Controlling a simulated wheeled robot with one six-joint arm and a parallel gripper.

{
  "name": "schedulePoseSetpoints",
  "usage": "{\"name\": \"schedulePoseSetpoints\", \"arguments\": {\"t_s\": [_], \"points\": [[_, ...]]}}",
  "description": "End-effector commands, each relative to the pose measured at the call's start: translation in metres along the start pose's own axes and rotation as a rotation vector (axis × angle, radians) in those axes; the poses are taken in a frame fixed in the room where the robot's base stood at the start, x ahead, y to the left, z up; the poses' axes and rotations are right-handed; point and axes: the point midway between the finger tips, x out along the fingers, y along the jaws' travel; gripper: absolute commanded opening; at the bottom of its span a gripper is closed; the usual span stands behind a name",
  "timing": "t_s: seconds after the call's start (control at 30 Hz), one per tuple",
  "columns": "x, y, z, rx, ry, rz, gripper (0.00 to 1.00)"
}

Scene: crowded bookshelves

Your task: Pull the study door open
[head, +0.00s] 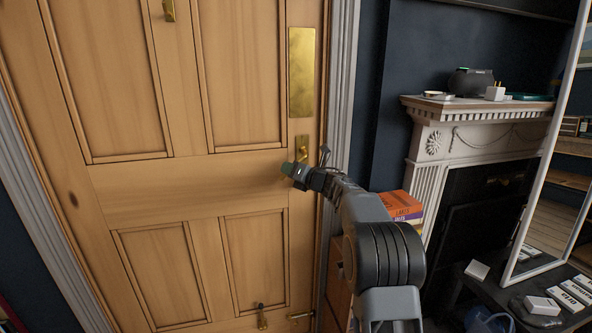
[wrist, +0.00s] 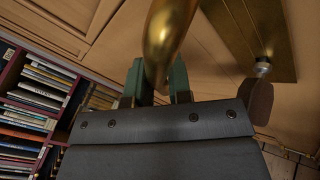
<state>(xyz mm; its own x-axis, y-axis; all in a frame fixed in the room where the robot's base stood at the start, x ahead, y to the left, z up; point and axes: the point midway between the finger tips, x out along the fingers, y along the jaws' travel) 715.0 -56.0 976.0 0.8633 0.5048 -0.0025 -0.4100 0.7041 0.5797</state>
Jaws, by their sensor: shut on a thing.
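The wooden panelled door (head: 190,185) fills the left of the head view. Its right edge lies along the pale door frame (head: 340,90), and I see no clear gap there. My gripper (head: 292,170) is at the door's right side, just below a small brass fitting (head: 302,146). In the wrist view, the green fingers of my gripper (wrist: 157,84) are shut on a rounded brass door handle (wrist: 168,40), one finger on each side. In the head view my gripper hides most of the handle.
A tall brass plate (head: 302,72) is above the handle. A white fireplace (head: 470,135) stands to the right, with stacked books (head: 402,205) beside it and a white-framed mirror (head: 548,150) further right. The wrist view shows a full bookshelf (wrist: 35,105) at left.

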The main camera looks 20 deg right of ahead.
Motion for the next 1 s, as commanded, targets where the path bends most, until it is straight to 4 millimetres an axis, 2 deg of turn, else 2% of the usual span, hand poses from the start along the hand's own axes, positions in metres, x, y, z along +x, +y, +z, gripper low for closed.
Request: {"name": "schedulePoseSetpoints", "arguments": {"t_s": [0.3, 0.33, 0.57, 0.87, 1.0], "points": [[0.0, 0.002, 0.002, -0.006, 0.0, 0.004, 0.0], [0.0, 0.002, 0.002, -0.006, 0.0, 0.004, 0.21], [0.0, 0.001, 0.001, -0.003, 0.001, 0.002, 0.43], [-0.002, 0.0, 0.0, -0.001, 0.001, 0.0, 0.44], [-0.017, -0.001, 0.0, -0.001, 0.0, -0.002, 0.44]]}}
